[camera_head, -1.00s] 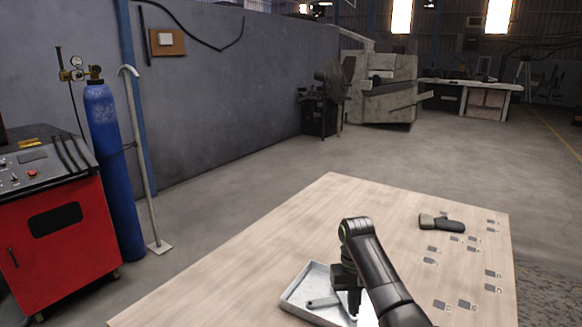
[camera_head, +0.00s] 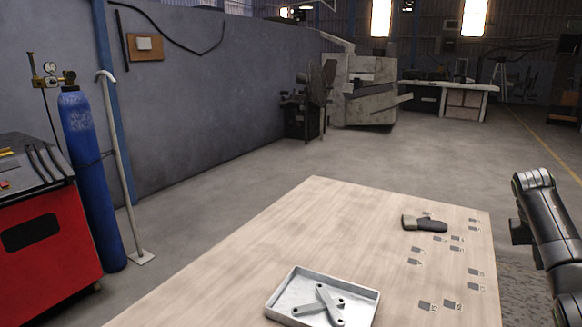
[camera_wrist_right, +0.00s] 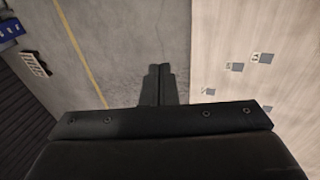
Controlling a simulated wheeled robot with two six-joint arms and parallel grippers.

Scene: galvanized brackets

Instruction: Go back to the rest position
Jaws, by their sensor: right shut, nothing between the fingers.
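My right gripper (camera_head: 521,232) is at the right side of the head view, past the table's right edge and over the floor. In the right wrist view its two fingers (camera_wrist_right: 157,84) are together with nothing between them. The wooden table (camera_head: 250,235) is in front of me. A grey metal tray (camera_head: 275,308) sits at its near edge with a few galvanized brackets (camera_head: 328,302) lying in it, some crossing each other. My left gripper is not in view.
A dark-and-tan glove-like item (camera_head: 425,223) lies on the table's far right part. Several small grey flat pieces (camera_head: 427,306) are spread along the right side. A blue gas cylinder (camera_head: 88,180) and red cabinet (camera_head: 45,250) stand at left. The table's middle is clear.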

